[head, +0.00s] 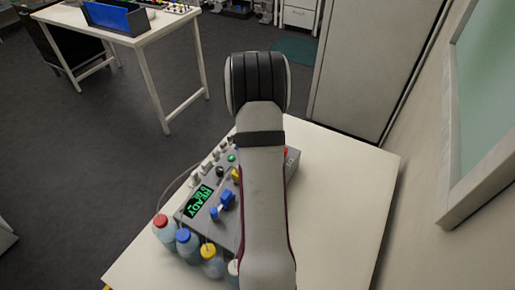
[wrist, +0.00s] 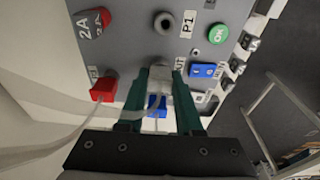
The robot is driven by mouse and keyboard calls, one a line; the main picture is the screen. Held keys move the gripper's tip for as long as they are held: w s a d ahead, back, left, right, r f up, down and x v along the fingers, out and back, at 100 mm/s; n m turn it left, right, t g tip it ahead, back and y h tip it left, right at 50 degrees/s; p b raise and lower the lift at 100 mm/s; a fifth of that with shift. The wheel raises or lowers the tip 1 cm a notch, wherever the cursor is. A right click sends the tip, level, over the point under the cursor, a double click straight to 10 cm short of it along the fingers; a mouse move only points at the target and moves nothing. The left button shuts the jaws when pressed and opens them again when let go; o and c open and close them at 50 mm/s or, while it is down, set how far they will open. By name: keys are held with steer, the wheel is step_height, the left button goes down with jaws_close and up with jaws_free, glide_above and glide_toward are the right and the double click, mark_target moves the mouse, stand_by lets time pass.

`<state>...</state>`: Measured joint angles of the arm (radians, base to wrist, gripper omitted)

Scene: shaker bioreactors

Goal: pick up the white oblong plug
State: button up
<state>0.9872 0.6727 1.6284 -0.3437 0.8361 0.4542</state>
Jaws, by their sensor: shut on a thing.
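In the wrist view, my gripper (wrist: 161,75) has its two green fingers on either side of a pale, light-grey to white oblong plug (wrist: 160,84) and is shut on it. The plug is over the face of the grey device (wrist: 140,42); I cannot tell whether it is seated in a socket or just clear of it. A blue part (wrist: 156,103) shows between the fingers, nearer the palm. A clear tube passes across the left finger. In the head view my arm hides the gripper and the plug.
A red plug (wrist: 103,90) sits left of the fingers, and a blue rocker switch (wrist: 203,71) is close on the right. A black knob (wrist: 164,23) and green button (wrist: 219,33) lie beyond. Capped bottles (head: 212,262) line the device's front. The white table (head: 340,190) is clear at right.

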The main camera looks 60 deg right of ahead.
jaws_close()
